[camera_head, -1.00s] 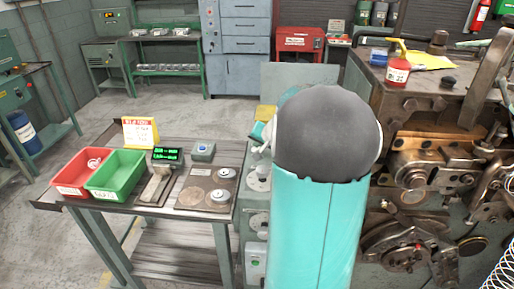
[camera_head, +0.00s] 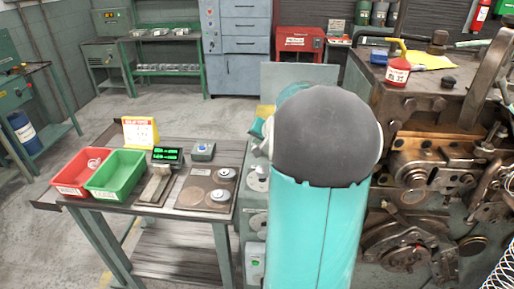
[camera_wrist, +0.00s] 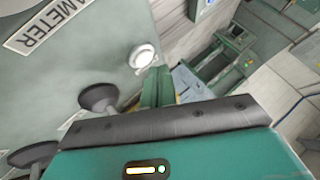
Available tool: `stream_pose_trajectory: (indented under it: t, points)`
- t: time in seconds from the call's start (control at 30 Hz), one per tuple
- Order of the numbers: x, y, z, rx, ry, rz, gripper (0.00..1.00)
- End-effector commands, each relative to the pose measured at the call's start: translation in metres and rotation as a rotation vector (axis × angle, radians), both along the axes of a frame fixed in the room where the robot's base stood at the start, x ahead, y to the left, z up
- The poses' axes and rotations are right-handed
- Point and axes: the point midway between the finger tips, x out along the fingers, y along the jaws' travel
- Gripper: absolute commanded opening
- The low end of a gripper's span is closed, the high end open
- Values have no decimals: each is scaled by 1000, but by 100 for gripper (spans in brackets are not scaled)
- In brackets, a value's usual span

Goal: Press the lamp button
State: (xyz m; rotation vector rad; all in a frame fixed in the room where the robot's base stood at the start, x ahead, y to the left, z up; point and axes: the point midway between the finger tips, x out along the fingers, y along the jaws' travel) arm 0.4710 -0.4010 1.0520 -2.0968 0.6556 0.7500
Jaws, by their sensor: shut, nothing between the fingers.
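In the wrist view, a round white button (camera_wrist: 143,55) with a pale rim sits on a grey-green panel (camera_wrist: 75,65); it looks like the lamp button. My gripper (camera_wrist: 157,72) is shut and empty. Its green fingers show beyond the dark edge of my wrist, just below and right of the button in the picture. I cannot tell whether they touch it. In the head view, my large teal and dark grey arm hides most of the panel and nearly all of my gripper.
A dark knob (camera_wrist: 98,97) stands out from the panel near my wrist. In the head view, a bench with a red bin (camera_head: 72,183), green bin (camera_head: 108,188) and scale display (camera_head: 167,155) is left of my arm. The heavy machine (camera_head: 420,110) fills the right.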

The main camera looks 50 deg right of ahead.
Motion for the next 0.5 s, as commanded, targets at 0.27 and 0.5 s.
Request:
stream_pose_trajectory:
  t: [0.27,0.5]
  points:
    - [1,0,27,-2,-2,1,0]
    - [0,0,48,-3,-1,0,0]
